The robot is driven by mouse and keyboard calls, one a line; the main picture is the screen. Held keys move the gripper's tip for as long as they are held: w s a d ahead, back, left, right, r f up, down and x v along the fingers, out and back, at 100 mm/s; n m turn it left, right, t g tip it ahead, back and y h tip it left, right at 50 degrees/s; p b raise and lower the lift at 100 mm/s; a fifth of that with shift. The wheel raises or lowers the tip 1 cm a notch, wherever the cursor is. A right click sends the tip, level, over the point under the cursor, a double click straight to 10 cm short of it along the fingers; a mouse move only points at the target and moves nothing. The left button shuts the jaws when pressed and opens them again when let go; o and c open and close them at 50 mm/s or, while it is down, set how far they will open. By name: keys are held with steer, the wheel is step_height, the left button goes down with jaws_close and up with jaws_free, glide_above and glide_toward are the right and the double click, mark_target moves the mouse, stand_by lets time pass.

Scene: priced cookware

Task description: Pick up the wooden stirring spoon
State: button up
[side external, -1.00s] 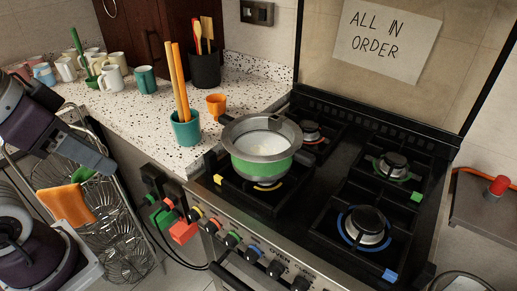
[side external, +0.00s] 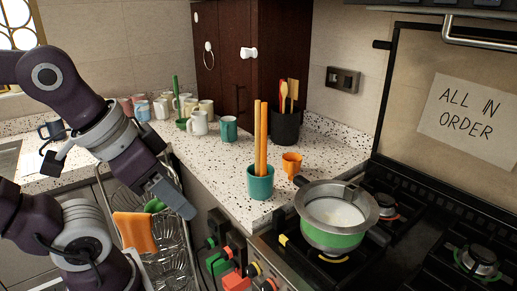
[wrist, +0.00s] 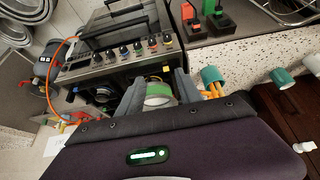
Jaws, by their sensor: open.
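A dark utensil holder (side external: 285,126) stands at the back of the counter with a red-and-yellow utensil and light wooden-looking utensils in it. One of these, a tan upright piece (side external: 293,92), may be the wooden stirring spoon; it is too small to be sure. A teal cup (side external: 260,184) nearer the front holds two orange-brown sticks (side external: 260,138), whose lower ends are hidden. My gripper (side external: 180,205) is at the left, in front of the counter edge, apart from both holders. In the wrist view its open fingers (wrist: 158,92) are empty, with the pot beyond them.
A green-banded pot (side external: 334,240) with pale contents sits on the stove right of the teal cup. A small orange cup (side external: 291,165) stands between the cup and the dark holder. Several mugs (side external: 198,123) stand at the back left. A wire rack with an orange cloth (side external: 134,232) is below my gripper.

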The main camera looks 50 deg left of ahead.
stand_by(0.4)
step_height(320, 180, up, 11)
steer(key=w+a+r+n+g, duration=0.1)
steer(key=w+a+r+n, duration=0.15)
steer(key=w, duration=0.35)
steer(key=w+a+r+n, duration=0.2)
steer(key=w+a+n, duration=0.2)
steer(key=w, duration=0.2)
steer(key=n+g+y, duration=0.4)
steer(key=n, duration=0.6)
glide_above(256, 120)
steer(key=d, duration=0.1)
step_height(256, 120, down, 6)
steer(key=f, duration=0.4)
steer(key=shift+w, duration=0.2)
steer(key=shift+f, duration=0.65)
steer(key=x, duration=0.6)
steer(key=shift+w+a+f, duration=0.2)
steer(key=shift+a+f, duration=0.05)
steer(key=shift+f, duration=0.05)
steer(key=shift+y, duration=0.3)
jaws_close()
